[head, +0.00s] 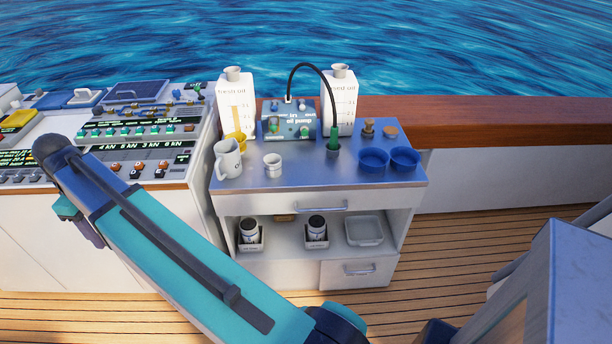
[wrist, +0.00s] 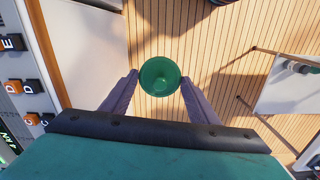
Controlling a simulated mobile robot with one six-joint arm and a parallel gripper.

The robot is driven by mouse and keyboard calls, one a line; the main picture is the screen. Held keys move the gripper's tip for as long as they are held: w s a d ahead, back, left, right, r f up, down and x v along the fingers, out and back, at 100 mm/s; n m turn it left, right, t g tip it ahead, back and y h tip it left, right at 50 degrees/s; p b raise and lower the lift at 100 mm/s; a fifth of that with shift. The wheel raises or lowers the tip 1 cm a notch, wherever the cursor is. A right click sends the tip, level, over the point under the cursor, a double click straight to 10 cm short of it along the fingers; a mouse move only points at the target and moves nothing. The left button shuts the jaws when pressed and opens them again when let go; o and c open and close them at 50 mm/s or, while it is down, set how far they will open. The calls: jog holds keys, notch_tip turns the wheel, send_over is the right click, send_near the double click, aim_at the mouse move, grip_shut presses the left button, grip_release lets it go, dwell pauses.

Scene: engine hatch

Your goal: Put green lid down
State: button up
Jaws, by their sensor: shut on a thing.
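The green lid (wrist: 160,68) is round, with a small knob at its middle. In the wrist view my gripper (wrist: 160,80) is shut on it, one finger at each side. The lid is held in the air, with deck planks far below it. In the head view my arm reaches up to the left in front of the control console, and I cannot make out the lid there.
The blue-grey counter (head: 290,182) holds a white jug (head: 228,160), a white cup (head: 272,165), two white canisters (head: 235,103), an oil pump (head: 290,125) with a black hose, and two blue bowls (head: 373,160). The control console (head: 130,135) stands left. Counter's front middle is clear.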

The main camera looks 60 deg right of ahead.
jog(key=s+d+f+m, duration=0.1)
jog(key=s+d+m, duration=0.45)
jog(key=d, duration=0.85)
jog(key=s+d+f+m, duration=0.2)
jog(key=s+d+m, duration=0.3)
jog(key=d, duration=0.8)
jog(key=s+d+f+m, duration=0.1)
jog(key=s+d+m, duration=0.3)
jog(key=s+d, duration=0.4)
jog(key=s+d+f+m, duration=0.1)
jog(key=s+d+m, duration=0.3)
jog(key=s+d, duration=0.5)
jog(key=s, duration=0.5)
jog(key=shift+s, duration=0.25)
jog(key=w+d+p, duration=0.1)
jog(key=w+d, duration=0.1)
jog(key=d, duration=0.2)
jog(key=w+d+f+p, duration=0.1)
jog(key=w+d+p, duration=0.1)
jog(key=d, duration=0.3)
jog(key=w+d+p, duration=0.1)
jog(key=w+d, duration=0.1)
jog(key=d, duration=0.3)
jog(key=shift+w+d+f, duration=0.15)
jog(key=shift+w+f, duration=0.1)
jog(key=shift+w, duration=0.1)
jog(key=shift+d, duration=0.1)
jog(key=shift+f, duration=0.1)
